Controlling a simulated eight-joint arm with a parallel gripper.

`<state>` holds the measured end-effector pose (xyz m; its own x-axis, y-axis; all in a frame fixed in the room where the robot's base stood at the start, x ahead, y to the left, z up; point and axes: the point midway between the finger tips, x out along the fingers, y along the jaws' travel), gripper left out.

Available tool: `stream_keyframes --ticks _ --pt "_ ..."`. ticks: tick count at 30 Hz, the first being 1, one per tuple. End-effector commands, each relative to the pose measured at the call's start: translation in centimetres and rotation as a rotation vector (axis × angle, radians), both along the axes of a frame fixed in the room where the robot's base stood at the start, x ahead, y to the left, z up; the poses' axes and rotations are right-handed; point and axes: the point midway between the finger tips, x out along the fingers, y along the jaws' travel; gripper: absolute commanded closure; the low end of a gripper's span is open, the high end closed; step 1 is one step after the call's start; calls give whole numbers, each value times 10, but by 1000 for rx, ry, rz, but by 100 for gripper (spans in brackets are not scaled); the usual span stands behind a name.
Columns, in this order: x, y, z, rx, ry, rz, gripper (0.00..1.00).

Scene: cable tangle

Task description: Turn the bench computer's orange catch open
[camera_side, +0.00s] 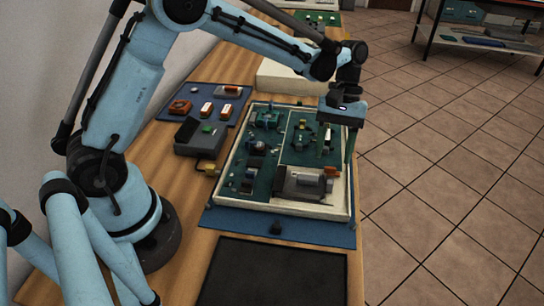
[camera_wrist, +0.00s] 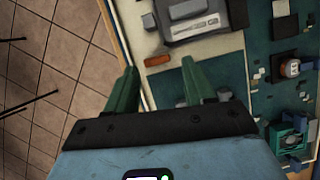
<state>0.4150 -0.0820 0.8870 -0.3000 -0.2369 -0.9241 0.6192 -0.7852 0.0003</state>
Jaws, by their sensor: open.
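The bench computer (camera_side: 285,208) is an open cream tray of green boards and parts on the table. Its small orange catch (camera_side: 330,171) sits at the right end of a grey metal unit (camera_side: 301,184) near the tray's front right. In the wrist view the orange catch (camera_wrist: 158,60) lies flat beside the grey unit (camera_wrist: 195,18), in line with the gap between my green fingers. My gripper (camera_side: 337,156) is open and empty, pointing down over the tray's right side, just behind the catch. The fingers (camera_wrist: 159,65) look apart from the catch; their exact height is unclear.
A dark grey box (camera_side: 200,138) stands left of the tray, with a blue mat (camera_side: 215,92) of small parts behind it. A black mat (camera_side: 275,272) lies bare in front. A cream slab (camera_side: 290,76) is behind the tray. The table's right edge drops to tiled floor.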

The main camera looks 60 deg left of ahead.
Motion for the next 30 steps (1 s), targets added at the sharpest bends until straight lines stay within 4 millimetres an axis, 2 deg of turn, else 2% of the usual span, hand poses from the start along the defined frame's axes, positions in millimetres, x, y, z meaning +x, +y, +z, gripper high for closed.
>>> stream_keyframes --ticks 9,15,21,30 --pt "17 14 54 1 0 2 47" --pt "25 20 77 0 0 2 47" --pt "29 23 88 0 0 2 47" --pt "29 23 89 0 -1 1 47"
